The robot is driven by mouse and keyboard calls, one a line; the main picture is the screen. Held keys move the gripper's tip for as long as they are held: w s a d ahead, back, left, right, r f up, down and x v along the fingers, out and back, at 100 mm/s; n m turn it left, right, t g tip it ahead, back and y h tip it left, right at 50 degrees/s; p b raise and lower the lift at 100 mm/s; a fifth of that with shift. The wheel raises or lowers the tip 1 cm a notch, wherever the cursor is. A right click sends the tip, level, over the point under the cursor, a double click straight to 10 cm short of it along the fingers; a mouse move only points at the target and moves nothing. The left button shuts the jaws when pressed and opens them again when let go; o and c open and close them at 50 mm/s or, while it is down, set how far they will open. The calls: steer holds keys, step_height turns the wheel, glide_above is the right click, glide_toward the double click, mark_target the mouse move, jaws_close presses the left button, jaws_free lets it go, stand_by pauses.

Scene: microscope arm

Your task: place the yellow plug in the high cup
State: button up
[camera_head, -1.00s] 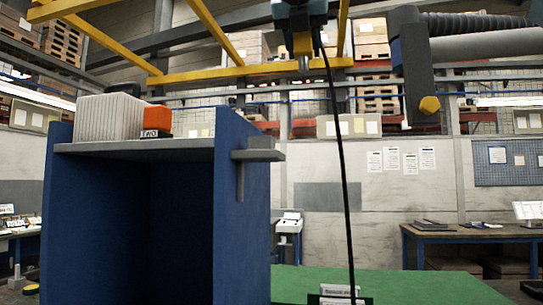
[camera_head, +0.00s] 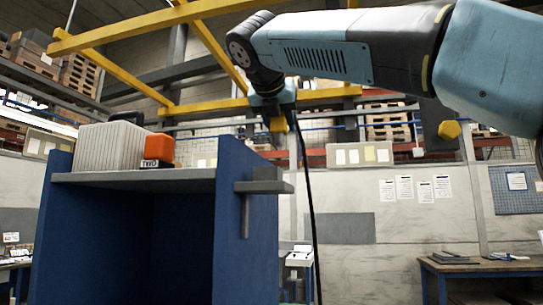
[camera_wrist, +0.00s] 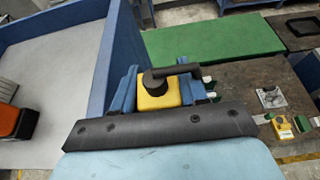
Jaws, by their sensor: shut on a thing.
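The yellow plug (camera_head: 278,124) is between the blue fingers of my gripper (camera_head: 274,105), which is shut on it. In the wrist view the yellow plug (camera_wrist: 157,93) shows between the fingers of my gripper (camera_wrist: 160,88), with a dark fitting on top. A black cable (camera_head: 308,205) hangs down from the plug. The gripper is in the air, higher in the picture than the blue cabinet (camera_head: 228,220) and near its right side. A grey bracket (camera_head: 262,187) sticks out from that side; I cannot tell whether it is the high cup.
A ribbed pale box (camera_head: 105,146) and an orange block (camera_head: 159,147) with a "TWO" label stand on the cabinet's grey shelf (camera_head: 190,174). Yellow overhead beams (camera_head: 220,108) cross behind my arm. A green surface (camera_wrist: 215,45) lies beyond the cabinet in the wrist view.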

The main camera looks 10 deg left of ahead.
steer(key=shift+w+a+f, duration=0.35)
steer(key=shift+a+f, duration=0.1)
steer(key=shift+f, duration=0.75)
steer(key=shift+w+a+f, duration=0.3)
steer(key=shift+a+f, duration=0.15)
steer(key=shift+f, duration=0.8)
steer(key=shift+w+a+f, duration=0.35)
steer(key=shift+a+f, duration=0.1)
steer(key=shift+f, duration=0.75)
steer(key=shift+f, duration=0.15)
steer(key=o, duration=1.1)
steer(key=shift+s+r, duration=0.25)
steer(key=shift+r, duration=0.05)
steer(key=v, duration=1.1)
steer(key=shift+s, duration=0.25)
